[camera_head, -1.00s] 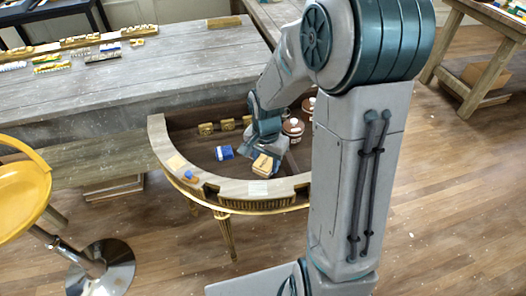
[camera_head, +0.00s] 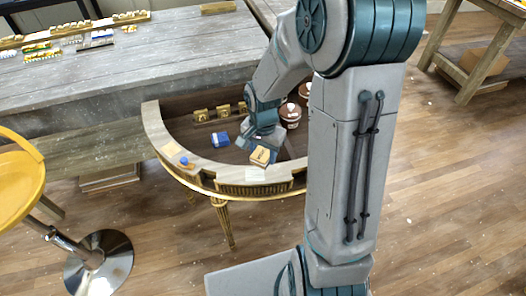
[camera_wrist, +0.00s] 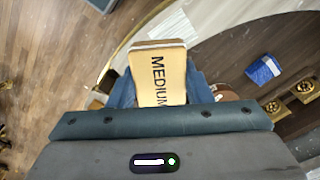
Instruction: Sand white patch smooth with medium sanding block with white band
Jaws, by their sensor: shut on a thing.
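My gripper (camera_head: 264,141) is shut on the medium sanding block (camera_head: 260,156). The block is tan with a white band near its far end, and the wrist view shows "MEDIUM" on its face (camera_wrist: 160,75). The white patch (camera_head: 256,175) is a pale rectangle on the front rim of the curved console (camera_head: 219,180). In the head view the block is just behind the patch; I cannot tell whether it touches the rim.
A blue block (camera_head: 220,139) lies inside the console, with gilt ornaments (camera_head: 223,112) and brown jars (camera_head: 291,114) behind. A tan piece (camera_head: 171,149) and a small blue item (camera_head: 184,160) are on the left rim. A yellow stool (camera_head: 20,182) stands left.

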